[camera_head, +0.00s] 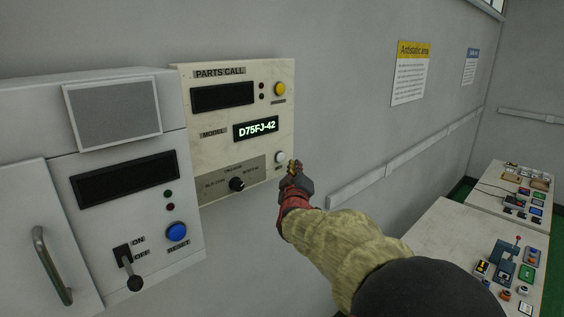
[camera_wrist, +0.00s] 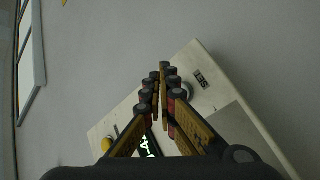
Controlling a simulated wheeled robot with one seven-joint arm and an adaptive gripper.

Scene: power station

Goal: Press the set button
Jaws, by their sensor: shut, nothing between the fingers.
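The parts call panel (camera_head: 220,110) is a cream box on the wall, with a lit display reading D75FJ-42. The white set button (camera_head: 280,157) is at the panel's lower right. My gripper (camera_head: 293,166) is shut and empty, with its tips just right of and slightly below the button in the head view. In the wrist view my gripper (camera_wrist: 163,75) points at the panel beside the SET label (camera_wrist: 200,78). The button (camera_wrist: 188,91) is mostly hidden behind the fingers there. I cannot tell whether the fingertips touch it.
A yellow button (camera_head: 280,89) is at the panel's upper right and a black knob (camera_head: 237,184) at its bottom. A grey cabinet (camera_head: 120,170) with a blue reset button (camera_head: 177,232) stands left. Tables with controls (camera_head: 450,240) are at right.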

